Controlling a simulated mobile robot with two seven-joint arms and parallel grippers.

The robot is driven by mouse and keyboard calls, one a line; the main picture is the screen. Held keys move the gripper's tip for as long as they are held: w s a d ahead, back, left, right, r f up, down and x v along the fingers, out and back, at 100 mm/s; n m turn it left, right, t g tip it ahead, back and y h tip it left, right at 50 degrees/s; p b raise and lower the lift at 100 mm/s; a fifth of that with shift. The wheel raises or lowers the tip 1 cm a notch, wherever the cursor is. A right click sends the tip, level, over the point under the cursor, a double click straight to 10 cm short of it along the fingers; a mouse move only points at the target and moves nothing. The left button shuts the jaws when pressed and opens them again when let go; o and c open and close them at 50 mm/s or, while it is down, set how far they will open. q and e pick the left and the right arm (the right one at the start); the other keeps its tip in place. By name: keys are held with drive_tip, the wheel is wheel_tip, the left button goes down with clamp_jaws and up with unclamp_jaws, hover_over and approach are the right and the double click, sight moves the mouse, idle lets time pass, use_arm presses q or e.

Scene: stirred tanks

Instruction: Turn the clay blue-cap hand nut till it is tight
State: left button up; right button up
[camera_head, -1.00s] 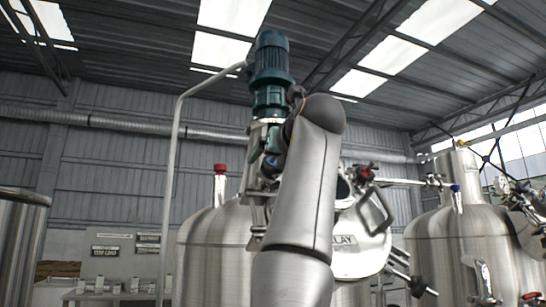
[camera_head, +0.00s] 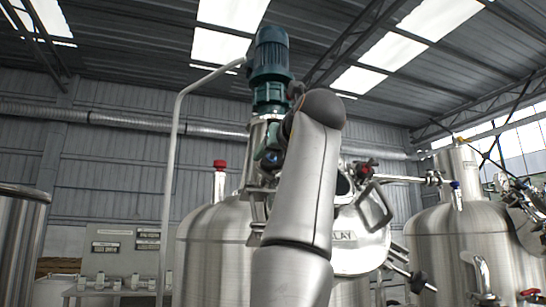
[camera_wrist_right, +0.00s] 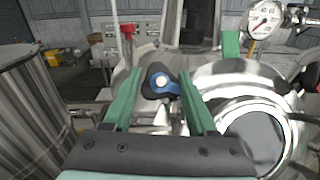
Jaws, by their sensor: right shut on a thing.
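The clay tank (camera_head: 215,262) stands in the middle of the head view, with a plate lettered "LAY" (camera_head: 345,237) showing beside my right arm. In the right wrist view, the hand nut (camera_wrist_right: 157,82) is a dark lobed knob with a blue part and a pale centre. It sits between the two green fingers of my right gripper (camera_wrist_right: 160,75), which is shut on it. In the head view my right forearm hides most of the nut's place, and the right gripper (camera_head: 267,150) shows only partly behind it. My left gripper is out of view.
A green motor (camera_head: 270,70) rises above the tank, close to my right arm. A red-capped fitting (camera_head: 220,180) stands left of it. A pressure gauge (camera_wrist_right: 263,20) and a round glass port (camera_wrist_right: 255,140) lie to the right in the wrist view. Another tank (camera_head: 455,240) stands at right.

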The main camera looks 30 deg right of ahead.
drive_tip(key=m+p, duration=0.1)
drive_tip(key=m+h+p, duration=0.1)
drive_tip(key=shift+a+r+m+g, duration=0.1)
drive_tip(key=shift+r+m+g, duration=0.2)
drive_tip(key=shift+m, duration=0.1)
drive_tip(key=shift+m+h+p, duration=0.4)
drive_tip(key=shift+h, duration=0.1)
drive_tip(key=shift+f+m+g, duration=0.15)
drive_tip(key=shift+m+g, duration=0.15)
drive_tip(key=shift+f, duration=0.1)
drive_tip(key=o, duration=1.1)
drive_tip(key=shift+c, duration=0.2)
drive_tip(key=o, duration=0.3)
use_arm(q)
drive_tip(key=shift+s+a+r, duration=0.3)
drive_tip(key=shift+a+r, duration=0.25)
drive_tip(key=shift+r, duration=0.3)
